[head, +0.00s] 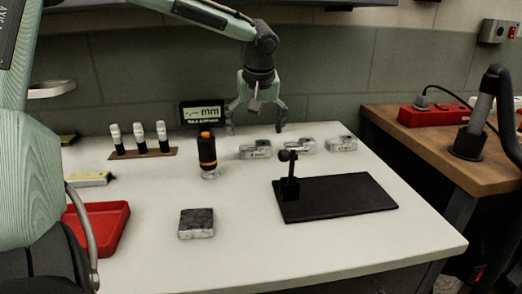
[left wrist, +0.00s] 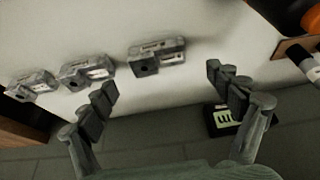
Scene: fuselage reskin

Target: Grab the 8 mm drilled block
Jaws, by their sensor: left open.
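Three grey metal blocks stand in a row at the back of the white table. The left block (head: 256,150) has a small label too blurred to read surely. The middle block (head: 300,146) and right block (head: 341,144) are beside it, their labels also unclear. In the left wrist view the row is reversed: the nearest block (left wrist: 157,55) shows a dark hole, with the others (left wrist: 86,71) and (left wrist: 31,86) to its left. My left gripper (head: 256,124) is open and empty, above and behind the left block. Its spread fingers (left wrist: 162,88) show in the wrist view.
An orange-black tool (head: 207,152), capped bottles (head: 139,138), a dark-topped block (head: 196,223), a red tray (head: 103,226) and a black plate with post (head: 340,198) stand on the table. The front middle is clear.

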